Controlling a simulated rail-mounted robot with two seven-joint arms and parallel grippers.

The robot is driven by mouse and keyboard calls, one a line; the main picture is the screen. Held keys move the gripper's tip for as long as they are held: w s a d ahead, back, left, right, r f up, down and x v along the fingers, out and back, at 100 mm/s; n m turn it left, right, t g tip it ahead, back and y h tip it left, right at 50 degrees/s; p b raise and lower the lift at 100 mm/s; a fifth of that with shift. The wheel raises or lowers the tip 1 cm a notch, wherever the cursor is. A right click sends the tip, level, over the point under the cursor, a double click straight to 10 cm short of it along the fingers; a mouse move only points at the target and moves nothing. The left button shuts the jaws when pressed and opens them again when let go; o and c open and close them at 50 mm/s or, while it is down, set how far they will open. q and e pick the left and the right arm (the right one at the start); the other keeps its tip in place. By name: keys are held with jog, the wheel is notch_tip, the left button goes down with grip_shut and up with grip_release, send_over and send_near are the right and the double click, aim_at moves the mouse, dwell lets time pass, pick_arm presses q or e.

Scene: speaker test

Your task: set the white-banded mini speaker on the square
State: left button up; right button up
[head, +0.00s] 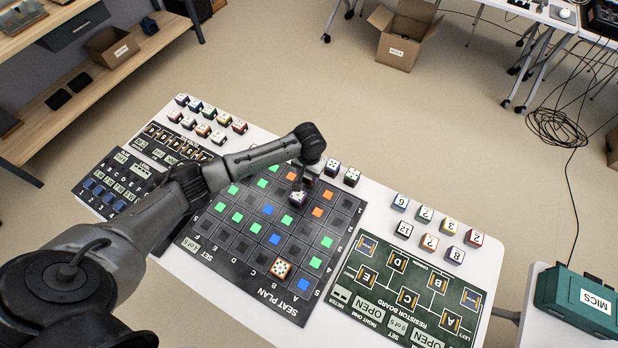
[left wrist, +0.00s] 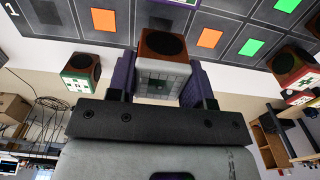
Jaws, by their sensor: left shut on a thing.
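My left gripper (head: 298,190) is shut on a mini speaker (head: 298,199) over the seat plan board (head: 240,246). In the left wrist view the speaker (left wrist: 163,75) sits between the purple fingers (left wrist: 160,82); it has a reddish-brown end with a black cone and a pale face with a grid. I cannot tell whether it touches the board. The dark board has green, blue and orange squares; an orange square (head: 317,212) lies just right of the speaker. Which square is meant is not clear. My right gripper is not in view.
A white and orange patterned block (head: 281,269) sits near the board's front. Several small speakers stand along the board's far edge, such as one at the right end (head: 351,177). More cubes (head: 429,242) stand behind the resistor board (head: 405,297). A green case (head: 578,302) is far right.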

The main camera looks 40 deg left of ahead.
aim_at(309, 178)
pick_arm(q)
notch_tip(309, 178, down, 4)
jog(key=shift+r+b, duration=0.15)
jog(key=shift+b, duration=0.35)
jog(key=shift+f, duration=0.2)
jog(key=o, duration=1)
jog(key=shift+c, duration=0.2)
